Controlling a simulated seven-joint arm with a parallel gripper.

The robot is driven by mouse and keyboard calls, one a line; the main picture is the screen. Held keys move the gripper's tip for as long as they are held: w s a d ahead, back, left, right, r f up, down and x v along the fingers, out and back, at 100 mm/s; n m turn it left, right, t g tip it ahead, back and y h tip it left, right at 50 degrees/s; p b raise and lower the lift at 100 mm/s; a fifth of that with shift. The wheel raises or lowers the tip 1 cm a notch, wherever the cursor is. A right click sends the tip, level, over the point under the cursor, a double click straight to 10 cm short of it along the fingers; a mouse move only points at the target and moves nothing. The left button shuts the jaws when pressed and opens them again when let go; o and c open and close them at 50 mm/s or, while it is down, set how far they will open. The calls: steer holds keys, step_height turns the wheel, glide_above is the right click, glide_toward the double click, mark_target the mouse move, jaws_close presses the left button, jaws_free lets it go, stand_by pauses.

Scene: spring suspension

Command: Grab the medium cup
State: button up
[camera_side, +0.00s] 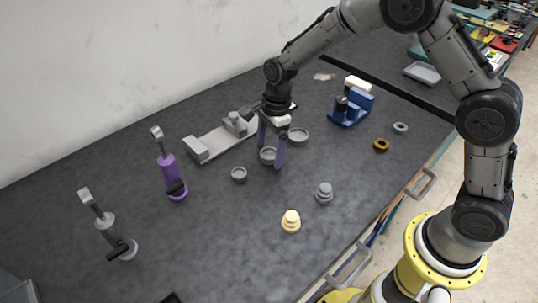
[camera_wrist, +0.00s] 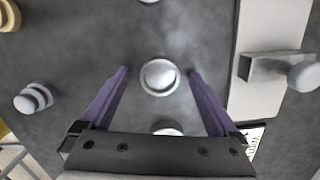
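Three round grey cups stand in a row in the side view: a small one (camera_side: 239,175), the medium cup (camera_side: 267,156) and a larger one (camera_side: 299,137). My gripper (camera_side: 270,157) points down over the medium cup, with its purple fingers open on either side of it. In the wrist view the medium cup (camera_wrist: 160,77) lies between the spread fingertips of my gripper (camera_wrist: 159,72), with a gap on both sides. Another cup (camera_wrist: 167,128) is partly hidden behind the gripper body. I cannot tell the exact fingertip height.
A grey vise-like fixture (camera_side: 211,144) is close behind my gripper, also at right in the wrist view (camera_wrist: 268,92). Grey (camera_side: 324,194) and cream (camera_side: 290,221) stacked pieces stand in front. A blue fixture (camera_side: 351,106) and a gold ring (camera_side: 381,145) are right; purple (camera_side: 169,174) and grey (camera_side: 108,223) upright dampers left.

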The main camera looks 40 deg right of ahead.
steer(key=c, duration=1.4)
